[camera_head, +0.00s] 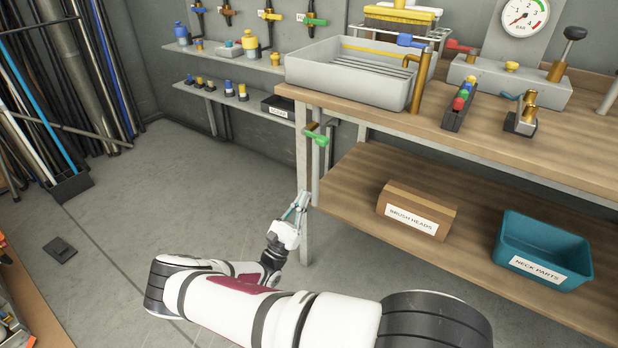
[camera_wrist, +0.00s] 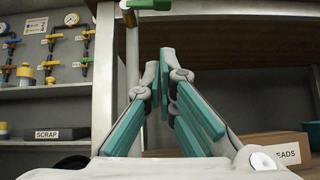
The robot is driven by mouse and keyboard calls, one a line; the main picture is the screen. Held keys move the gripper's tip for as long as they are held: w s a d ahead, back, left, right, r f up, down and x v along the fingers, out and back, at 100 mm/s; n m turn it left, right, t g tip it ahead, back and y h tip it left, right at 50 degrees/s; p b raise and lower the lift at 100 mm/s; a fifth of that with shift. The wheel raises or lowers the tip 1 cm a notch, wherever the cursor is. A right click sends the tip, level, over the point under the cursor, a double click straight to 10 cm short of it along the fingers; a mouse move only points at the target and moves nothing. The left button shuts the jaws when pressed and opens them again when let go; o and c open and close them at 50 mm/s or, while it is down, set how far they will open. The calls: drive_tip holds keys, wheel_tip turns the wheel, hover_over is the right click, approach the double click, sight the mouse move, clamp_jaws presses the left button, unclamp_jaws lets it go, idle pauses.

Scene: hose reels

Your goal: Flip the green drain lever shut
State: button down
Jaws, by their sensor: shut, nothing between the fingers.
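The green drain lever (camera_head: 318,138) sits on a drain pipe at the left end of the workbench, just below the bench top. In the wrist view the green lever (camera_wrist: 152,4) shows at the top edge, partly cut off, pointing sideways across the pipe (camera_wrist: 132,65). My gripper (camera_head: 303,196) is below the lever, beside the bench's front left leg, with its fingers pointing up. In the wrist view my gripper (camera_wrist: 161,62) has its teal-padded fingers together and empty. A gap shows between the fingertips and the lever.
The bench leg (camera_head: 303,225) stands close to my gripper. The lower shelf (camera_head: 345,195) holds a brush heads box (camera_head: 417,209) and a teal neck parts bin (camera_head: 543,250). A sink tray (camera_head: 345,82) is above. Wall valves (camera_head: 314,20) hang behind.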

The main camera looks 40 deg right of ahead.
drive_tip(key=a+r+b+x, duration=0.1)
drive_tip(key=a+r+x, duration=0.1)
drive_tip(key=x, duration=1)
drive_tip(key=shift+s, duration=0.4)
drive_tip(key=shift+r, duration=0.1)
drive_tip(key=shift+s+d+r+n+t+y+p, duration=0.1)
drive_tip(key=shift+r+n+t+y+p, duration=0.2)
drive_tip(key=shift+n+t+p, duration=0.35)
drive_tip(key=shift+s+r+n+t+y+p, duration=0.1)
drive_tip(key=shift+r+n+t+p, duration=0.25)
drive_tip(key=shift+n+t+p, duration=0.25)
drive_tip(key=w+d+f+b+v, duration=0.1)
drive_tip(key=d+f+v, duration=0.1)
drive_tip(key=v, duration=1.1)
drive_tip(key=shift+f+b, duration=0.2)
drive_tip(key=shift+b, duration=0.1)
